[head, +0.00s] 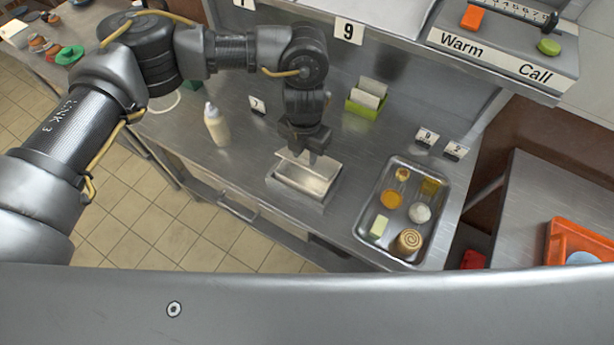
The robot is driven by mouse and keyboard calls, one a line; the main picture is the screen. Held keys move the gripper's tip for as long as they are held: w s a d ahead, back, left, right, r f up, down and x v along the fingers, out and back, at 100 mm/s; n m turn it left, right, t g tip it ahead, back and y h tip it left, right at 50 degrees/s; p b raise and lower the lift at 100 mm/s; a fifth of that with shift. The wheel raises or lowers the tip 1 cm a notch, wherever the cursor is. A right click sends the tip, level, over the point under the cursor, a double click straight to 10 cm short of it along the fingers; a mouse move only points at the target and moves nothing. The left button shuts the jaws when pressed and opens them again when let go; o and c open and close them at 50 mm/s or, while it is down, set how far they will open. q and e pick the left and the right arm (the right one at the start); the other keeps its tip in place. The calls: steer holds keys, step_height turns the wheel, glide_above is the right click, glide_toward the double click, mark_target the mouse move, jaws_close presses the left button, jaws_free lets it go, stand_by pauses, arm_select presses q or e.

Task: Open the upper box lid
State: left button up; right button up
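A small metal box (302,182) stands on the steel counter (235,165), below the middle of the head view. Its lid (309,160) shows as a pale plate raised and tilted along the back of the box, and the inside of the box shows in front of it. My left gripper (306,150) points down at the back edge of the box, at or very close to the lid. Its fingertips are dark and small, so I cannot tell whether they grip the lid. My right gripper is not in view.
A metal tray (362,225) with several food items stands right of the box. A cream bottle (216,125) stands to the left, and a green card holder (365,100) behind. A shelf with number cards (349,31) overhangs the back. Bare counter lies left of the box.

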arm_select(q)
steer(key=shift+w, duration=0.15)
steer(key=shift+w+d+r+b, duration=0.3)
steer(key=shift+w+r, duration=0.05)
steer(key=shift+r, duration=0.05)
steer(key=shift+w, duration=0.1)
steer(key=shift+w+d+r+b, duration=0.3)
steer(key=shift+w+r, duration=0.05)
steer(key=shift+w, duration=0.05)
steer(key=shift+c, duration=0.2)
steer(key=shift+w, duration=0.1)
stand_by(0.3)
steer(key=shift+w+d+r+b, duration=0.25)
steer(key=shift+w+d+b, duration=0.1)
steer(key=shift+w, duration=0.2)
